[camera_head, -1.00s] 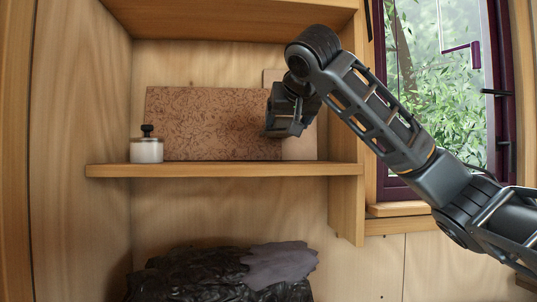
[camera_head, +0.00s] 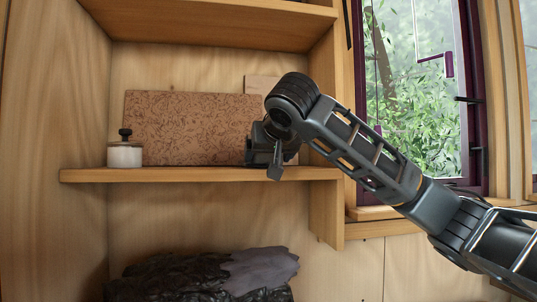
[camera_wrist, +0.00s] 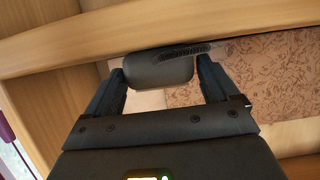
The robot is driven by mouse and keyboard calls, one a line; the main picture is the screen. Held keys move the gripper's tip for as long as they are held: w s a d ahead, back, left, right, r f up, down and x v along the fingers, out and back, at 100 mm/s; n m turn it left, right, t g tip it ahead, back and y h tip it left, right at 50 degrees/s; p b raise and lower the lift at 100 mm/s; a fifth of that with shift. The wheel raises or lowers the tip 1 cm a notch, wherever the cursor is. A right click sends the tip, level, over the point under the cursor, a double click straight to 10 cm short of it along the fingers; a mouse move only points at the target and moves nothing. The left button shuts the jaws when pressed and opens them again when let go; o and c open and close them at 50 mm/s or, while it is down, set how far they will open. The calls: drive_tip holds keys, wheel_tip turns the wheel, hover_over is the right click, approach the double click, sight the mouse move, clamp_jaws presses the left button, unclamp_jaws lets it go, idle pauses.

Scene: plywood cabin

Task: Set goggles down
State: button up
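The goggles (camera_wrist: 158,69) show in the wrist view as a dark grey rounded body with a ribbed strap trailing to the right. They sit between the two fingers of my gripper (camera_wrist: 160,78), which appear to press on both sides. In the head view, my gripper (camera_head: 262,150) is at the right end of the middle shelf (camera_head: 190,175), in front of the brown speckled board. A dark flat piece hangs by the shelf's front edge there. My gripper and arm mostly hide the goggles, and I cannot tell whether they touch the shelf.
A white jar with a black knob (camera_head: 125,154) stands on the shelf's left. The speckled board (camera_head: 190,125) leans at the back, with a paler board (camera_head: 262,84) behind it. Crumpled dark bags (camera_head: 200,275) lie below. A window (camera_head: 415,100) is at right. The shelf's middle front is clear.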

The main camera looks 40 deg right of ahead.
drive_tip(key=shift+o, duration=0.9)
drive_tip(key=shift+r, duration=0.2)
drive_tip(key=v, duration=1.2)
drive_tip(key=shift+f, duration=0.1)
